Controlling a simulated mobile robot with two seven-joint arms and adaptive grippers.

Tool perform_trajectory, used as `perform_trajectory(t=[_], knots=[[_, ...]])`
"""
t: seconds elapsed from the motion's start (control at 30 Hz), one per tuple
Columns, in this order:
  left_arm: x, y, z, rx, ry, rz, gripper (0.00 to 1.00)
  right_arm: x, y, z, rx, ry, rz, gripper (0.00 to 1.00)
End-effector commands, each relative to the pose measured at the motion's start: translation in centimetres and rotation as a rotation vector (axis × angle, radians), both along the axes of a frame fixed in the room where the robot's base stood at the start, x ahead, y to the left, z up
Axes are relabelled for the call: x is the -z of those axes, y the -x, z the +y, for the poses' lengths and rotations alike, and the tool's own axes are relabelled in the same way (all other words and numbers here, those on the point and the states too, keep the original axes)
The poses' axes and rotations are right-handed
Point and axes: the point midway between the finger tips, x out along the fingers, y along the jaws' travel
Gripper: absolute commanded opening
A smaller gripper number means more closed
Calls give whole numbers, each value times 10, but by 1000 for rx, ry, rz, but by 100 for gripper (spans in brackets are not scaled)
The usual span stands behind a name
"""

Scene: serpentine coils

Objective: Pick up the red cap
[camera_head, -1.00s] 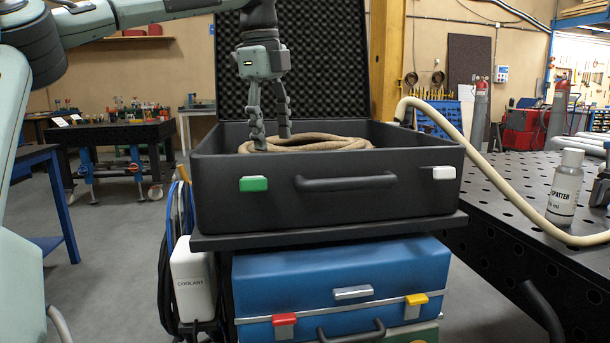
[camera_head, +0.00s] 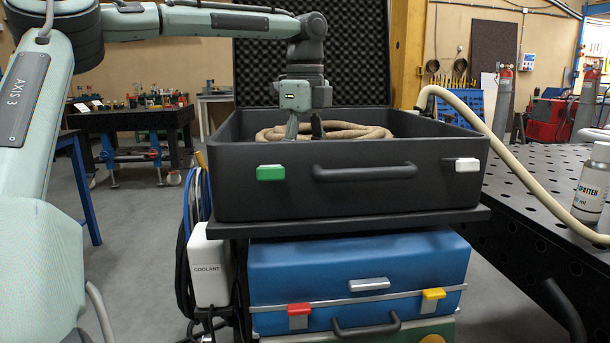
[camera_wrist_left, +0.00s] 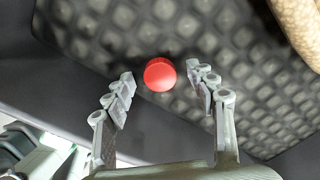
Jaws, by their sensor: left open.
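The red cap (camera_wrist_left: 160,74) is a small round disc on the dark dimpled foam floor of the black case. In the left wrist view it sits between and just beyond my left gripper's open fingertips (camera_wrist_left: 166,84), with no visible contact. In the head view my left gripper (camera_head: 304,130) points down into the open black case (camera_head: 390,190), its fingertips hidden behind the front wall. The cap is hidden there too. My right gripper is in neither view.
A tan hose coil (camera_head: 340,131) lies in the case and shows at the wrist view's top right (camera_wrist_left: 300,28). The case's walls surround the gripper. A blue toolbox (camera_head: 350,270) is below. A white bottle (camera_head: 591,185) stands on the perforated table (camera_head: 520,205) at right.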

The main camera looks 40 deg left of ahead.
Motion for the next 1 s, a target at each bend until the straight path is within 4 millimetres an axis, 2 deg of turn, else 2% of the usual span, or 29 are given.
perform_trajectory(t=[0.07,0.4,0.47,0.77,0.87,1.0], knots=[[0,0,0,0,0,0,55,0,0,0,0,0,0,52],[0,0,0,0,0,0,13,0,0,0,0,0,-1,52],[-1,0,0,0,0,0,9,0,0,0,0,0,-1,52],[-5,0,0,1,0,-1,8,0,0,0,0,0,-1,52],[-14,-1,0,1,0,-2,8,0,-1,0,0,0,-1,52],[-37,-1,0,-1,0,-3,8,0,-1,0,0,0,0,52]])
